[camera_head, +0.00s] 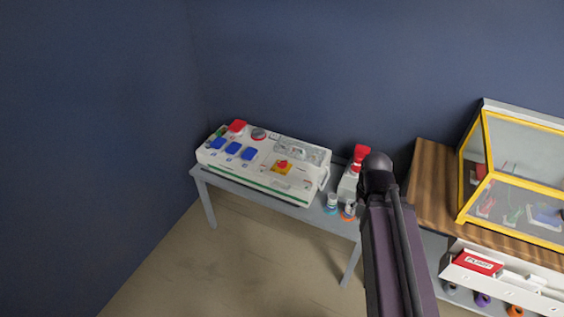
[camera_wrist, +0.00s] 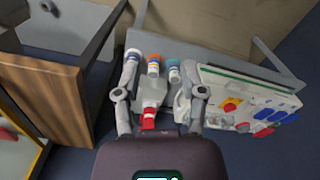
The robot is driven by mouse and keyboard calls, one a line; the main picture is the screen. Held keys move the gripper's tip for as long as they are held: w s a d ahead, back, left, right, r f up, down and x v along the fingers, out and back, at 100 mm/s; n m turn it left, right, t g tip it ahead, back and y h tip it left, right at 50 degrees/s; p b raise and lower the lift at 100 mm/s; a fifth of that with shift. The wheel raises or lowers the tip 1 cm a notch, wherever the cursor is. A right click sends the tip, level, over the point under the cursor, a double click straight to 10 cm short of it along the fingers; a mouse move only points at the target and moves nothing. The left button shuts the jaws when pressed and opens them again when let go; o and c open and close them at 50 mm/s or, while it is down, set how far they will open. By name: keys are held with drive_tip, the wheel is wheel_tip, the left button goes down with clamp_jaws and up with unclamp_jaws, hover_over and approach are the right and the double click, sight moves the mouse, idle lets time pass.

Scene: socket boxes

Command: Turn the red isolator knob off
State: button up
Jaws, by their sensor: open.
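The red isolator knob (camera_head: 283,164) sits on a yellow square plate on top of a white socket box (camera_head: 231,171), right of the blue socket covers. It also shows in the wrist view (camera_wrist: 230,105), to the right of my gripper. The knob's exact turn position is too small to read. My gripper (camera_wrist: 158,85) is open, its two fingers apart with nothing held. It is over the spray bottle area, away from the knob. In the head view my arm stands right of the box and my gripper cannot be made out.
The box rests on a narrow grey table (camera_head: 208,178) against blue walls. A spray bottle with a red head (camera_head: 360,157) and small bottles (camera_head: 331,204) stand right of it. Further right is a wooden-topped unit (camera_head: 430,190) with a yellow-framed glass case (camera_head: 515,165).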

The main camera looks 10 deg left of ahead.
drive_tip(key=m+b, duration=0.9)
drive_tip(key=m, duration=0.4)
hover_over(281, 162)
wheel_tip(281, 162, down, 9)
drive_tip(key=shift+w, duration=0.15)
drive_tip(key=shift+f, duration=0.25)
wheel_tip(281, 162, down, 13)
drive_tip(key=b, duration=1.4)
drive_tip(key=shift+f, duration=0.2)
clamp_jaws()
